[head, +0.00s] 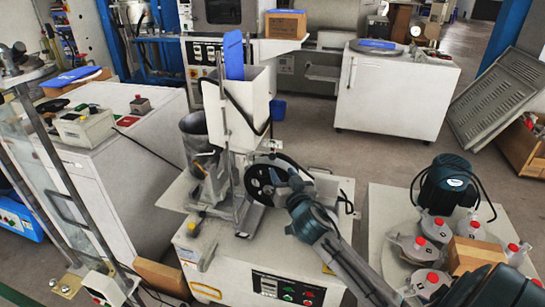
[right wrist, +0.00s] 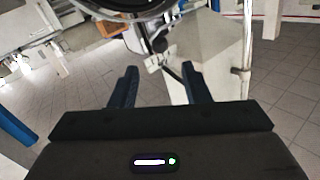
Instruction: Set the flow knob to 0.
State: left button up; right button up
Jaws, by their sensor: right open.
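The machine (head: 215,255) in the middle of the head view has a white hopper (head: 245,105), a black handwheel (head: 262,180) and a front control panel (head: 287,290). I cannot tell for certain which part is the flow knob, and no 0 mark is readable. My right gripper (head: 285,175) reaches in from the lower right and is at the handwheel, partly covering it. In the right wrist view my right gripper (right wrist: 158,85) is open, its two dark blue fingers apart with nothing clearly between them. A dark round rim (right wrist: 125,10) shows above. My left gripper is not in view.
A white cabinet (head: 95,165) stands at the left. A grey metal bucket (head: 195,137) sits beside the hopper. Floor shows behind the machine.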

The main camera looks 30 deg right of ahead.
aim_at(274, 158)
jog(key=x, duration=1)
jog(key=shift+w+f, duration=0.1)
jog(key=shift+w, duration=0.05)
jog(key=shift+c, duration=0.4)
grip_shut()
jog(key=shift+w+a, duration=0.8)
jog(key=shift+w, duration=0.1)
jog(key=shift+o, duration=0.4)
grip_release()
jog(key=shift+w+a, duration=0.1)
jog(key=shift+a, duration=0.05)
